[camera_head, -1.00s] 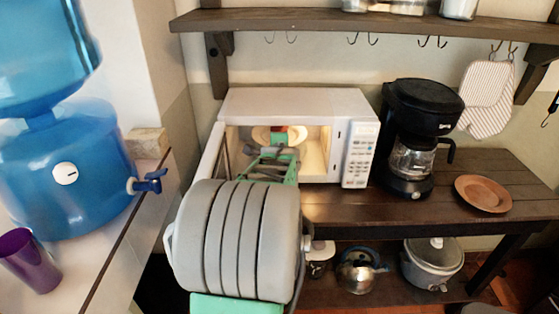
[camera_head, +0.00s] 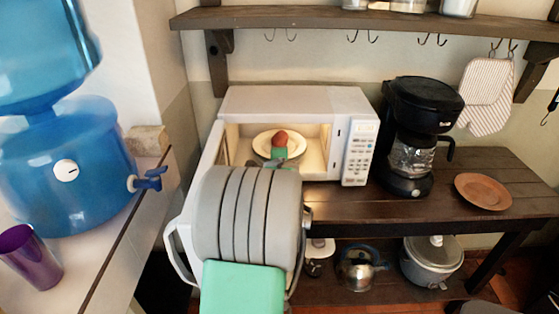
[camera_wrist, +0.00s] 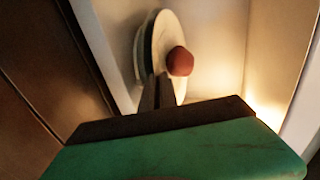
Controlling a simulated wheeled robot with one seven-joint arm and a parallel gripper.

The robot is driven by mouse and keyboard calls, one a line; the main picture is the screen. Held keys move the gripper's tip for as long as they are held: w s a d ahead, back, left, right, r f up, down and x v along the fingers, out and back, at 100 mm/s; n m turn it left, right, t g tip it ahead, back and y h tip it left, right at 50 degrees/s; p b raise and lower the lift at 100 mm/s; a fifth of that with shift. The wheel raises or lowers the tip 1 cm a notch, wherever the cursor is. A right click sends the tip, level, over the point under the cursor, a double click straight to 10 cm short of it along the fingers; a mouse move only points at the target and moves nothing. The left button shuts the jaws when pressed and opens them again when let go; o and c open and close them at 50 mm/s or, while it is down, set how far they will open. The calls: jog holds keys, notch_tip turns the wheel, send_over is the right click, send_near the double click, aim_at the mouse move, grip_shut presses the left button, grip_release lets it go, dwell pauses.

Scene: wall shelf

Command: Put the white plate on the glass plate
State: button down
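The white plate (camera_head: 262,144) is inside the open microwave (camera_head: 300,100), with a round reddish-brown food item (camera_head: 280,138) on it. My gripper (camera_head: 279,154) reaches in through the microwave's front opening to the plate's near rim. In the wrist view, the fingers (camera_wrist: 157,88) are close together at the rim of the white plate (camera_wrist: 158,45), apparently pinching it. A second pale rim shows beside it, probably the glass plate (camera_wrist: 139,60). The white plate covers most of it, and I cannot tell whether the two touch.
The microwave's side walls are close around the gripper, and its open door is at the left. A black coffee maker (camera_head: 420,110) stands to the right, with a brown plate (camera_head: 483,191) beyond it. A shelf (camera_head: 360,20) hangs above. A blue water dispenser (camera_head: 65,170) stands at left.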

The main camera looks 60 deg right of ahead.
jog(key=shift+s+a+f, duration=0.1)
jog(key=shift+a+f, duration=0.05)
jog(key=shift+f, duration=0.35)
jog(key=shift+a+f, duration=0.15)
jog(key=shift+f, duration=0.35)
jog(key=c, duration=1.8)
grip_release()
jog(key=shift+f, duration=0.15)
jog(key=shift+c, duration=0.2)
jog(key=shift+o, duration=1)
jog(key=shift+r+p, duration=0.55)
jog(key=shift+r, duration=0.1)
jog(key=r+v, duration=0.1)
jog(key=v, duration=1.1)
jog(key=shift+d, duration=0.25)
